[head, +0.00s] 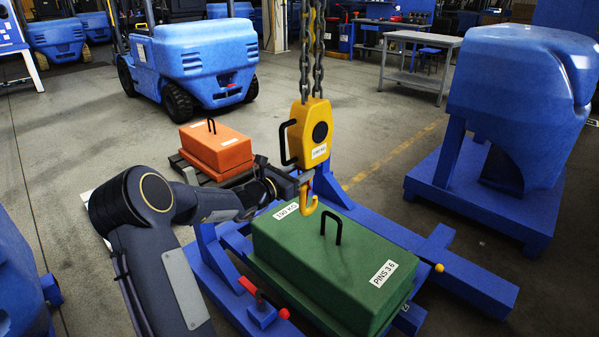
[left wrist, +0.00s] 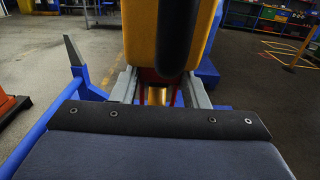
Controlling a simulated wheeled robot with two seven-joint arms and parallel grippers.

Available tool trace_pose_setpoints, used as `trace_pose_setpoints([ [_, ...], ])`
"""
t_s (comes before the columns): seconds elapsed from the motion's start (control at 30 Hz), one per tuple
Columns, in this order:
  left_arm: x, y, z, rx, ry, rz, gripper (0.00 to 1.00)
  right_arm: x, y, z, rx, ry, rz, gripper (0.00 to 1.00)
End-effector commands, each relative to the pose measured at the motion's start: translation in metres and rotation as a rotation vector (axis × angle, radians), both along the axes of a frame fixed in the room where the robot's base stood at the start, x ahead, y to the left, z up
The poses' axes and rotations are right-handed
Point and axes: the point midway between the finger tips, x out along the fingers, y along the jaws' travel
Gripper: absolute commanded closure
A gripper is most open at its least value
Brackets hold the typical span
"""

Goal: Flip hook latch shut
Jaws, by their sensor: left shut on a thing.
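The yellow hook block (head: 309,133) hangs on chains, with a black handle on its left side. Its yellow hook (head: 308,200) hangs just above the green counterweight (head: 325,262). My left gripper (head: 303,178) reaches in from the left at the hook's upper part, under the block. In the left wrist view my left gripper (left wrist: 158,92) has its grey fingers on both sides of a gold part of the hook (left wrist: 157,96), with red pieces beside it. The gripper is shut on the hook there. I cannot clearly make out the latch. My right gripper is not in view.
The green counterweight has a black handle (head: 331,227) and sits on a blue frame (head: 460,275). An orange counterweight (head: 216,148) stands at the back left. A blue forklift (head: 195,60) and a large blue counterweight on a stand (head: 520,90) are beyond. Open floor lies between.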

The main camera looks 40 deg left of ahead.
Motion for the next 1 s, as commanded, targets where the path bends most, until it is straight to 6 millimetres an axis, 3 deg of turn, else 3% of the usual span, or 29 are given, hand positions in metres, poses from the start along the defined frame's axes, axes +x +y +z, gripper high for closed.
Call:
trace_pose_setpoints([
  [0.27,-0.003,0.001,-0.007,-0.004,-0.043,0.001,1.00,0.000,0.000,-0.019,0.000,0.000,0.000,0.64],
  [0.7,-0.021,0.002,-0.026,-0.030,-0.355,0.000,1.00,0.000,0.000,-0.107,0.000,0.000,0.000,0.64],
  [1.0,-0.032,0.003,-0.035,-0.051,-0.587,0.000,1.00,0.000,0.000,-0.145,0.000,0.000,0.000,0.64],
])
